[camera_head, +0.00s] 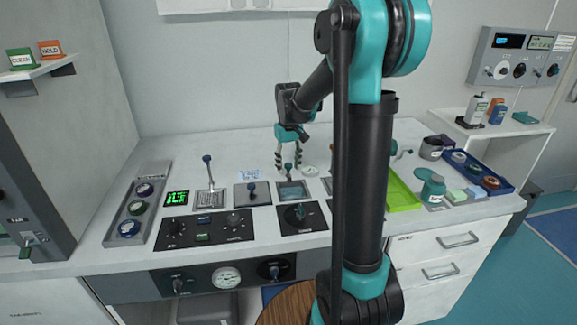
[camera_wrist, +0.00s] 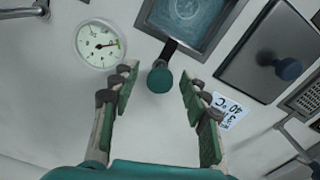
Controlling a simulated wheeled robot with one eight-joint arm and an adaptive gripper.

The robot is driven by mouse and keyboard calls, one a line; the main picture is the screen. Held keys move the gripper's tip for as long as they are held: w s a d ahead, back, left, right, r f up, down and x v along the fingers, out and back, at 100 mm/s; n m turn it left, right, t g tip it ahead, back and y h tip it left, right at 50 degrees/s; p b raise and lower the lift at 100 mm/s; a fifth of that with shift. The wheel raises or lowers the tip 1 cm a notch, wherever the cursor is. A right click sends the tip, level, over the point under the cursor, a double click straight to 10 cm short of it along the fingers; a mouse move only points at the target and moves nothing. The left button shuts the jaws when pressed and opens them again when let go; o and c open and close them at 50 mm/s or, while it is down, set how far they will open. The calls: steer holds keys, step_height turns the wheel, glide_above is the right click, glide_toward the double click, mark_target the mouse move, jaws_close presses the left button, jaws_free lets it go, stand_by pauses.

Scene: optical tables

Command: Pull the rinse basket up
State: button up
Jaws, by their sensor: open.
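The rinse basket's teal round knob (camera_wrist: 160,79) sits on a dark handle bar at the edge of a square metal basin (camera_wrist: 228,22) with blue-green water inside. In the head view, the basin (camera_head: 292,197) is set in the white worktop. My gripper (camera_head: 288,166) points down over it with its fingers spread. In the wrist view, the green-padded fingers of my gripper (camera_wrist: 160,77) stand on either side of the knob, with gaps on both sides. The part of the basket inside the basin is hard to make out.
A lidded square well with a dark knob (camera_wrist: 288,69) lies beside the basin. A dial gauge (camera_wrist: 100,44) is close to one finger. Control panels (camera_head: 204,229) lie in front, and a green tray (camera_head: 403,194) is to the right.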

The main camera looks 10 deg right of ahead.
steer(key=shift+f, duration=0.3)
jaws_close()
stand_by(0.3)
